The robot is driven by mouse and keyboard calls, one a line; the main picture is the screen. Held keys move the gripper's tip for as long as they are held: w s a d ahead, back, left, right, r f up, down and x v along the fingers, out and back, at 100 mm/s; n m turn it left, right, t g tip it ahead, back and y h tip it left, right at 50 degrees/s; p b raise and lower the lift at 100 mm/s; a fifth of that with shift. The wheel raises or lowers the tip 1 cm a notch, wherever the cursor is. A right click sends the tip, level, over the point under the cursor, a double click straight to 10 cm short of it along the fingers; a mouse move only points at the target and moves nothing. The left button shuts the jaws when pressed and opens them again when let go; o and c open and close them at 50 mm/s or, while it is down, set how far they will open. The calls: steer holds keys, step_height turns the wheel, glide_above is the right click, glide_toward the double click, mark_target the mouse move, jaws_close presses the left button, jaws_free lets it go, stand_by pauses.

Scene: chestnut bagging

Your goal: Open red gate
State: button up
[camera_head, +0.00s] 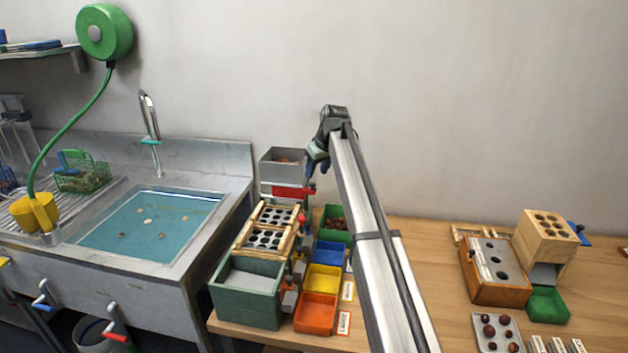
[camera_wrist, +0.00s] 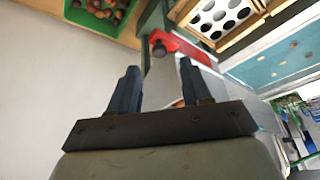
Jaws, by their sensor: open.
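The red gate (camera_head: 290,191) sits below the grey hopper (camera_head: 283,173), at the top of the sorting stand, with a red handle on its right end. In the wrist view the red gate (camera_wrist: 187,46) lies just beyond my fingertips, and its dark round knob (camera_wrist: 160,49) shows between them. My gripper (camera_head: 316,168) is open and empty, to the right of the hopper and close to the gate's handle. In the wrist view my gripper (camera_wrist: 159,70) has its two dark fingers apart, pointing at the knob. I cannot tell whether they touch the gate.
A sieve with round holes (camera_head: 268,228) stands below the gate. Green (camera_head: 335,212), blue (camera_head: 329,253), yellow (camera_head: 324,279) and orange (camera_head: 316,313) bins stand to its right. A sink (camera_head: 150,228) is at left. The wall (camera_head: 480,110) is close behind my gripper.

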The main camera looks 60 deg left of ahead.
mark_target(313, 183)
steer(key=shift+x, duration=2.45)
jaws_close()
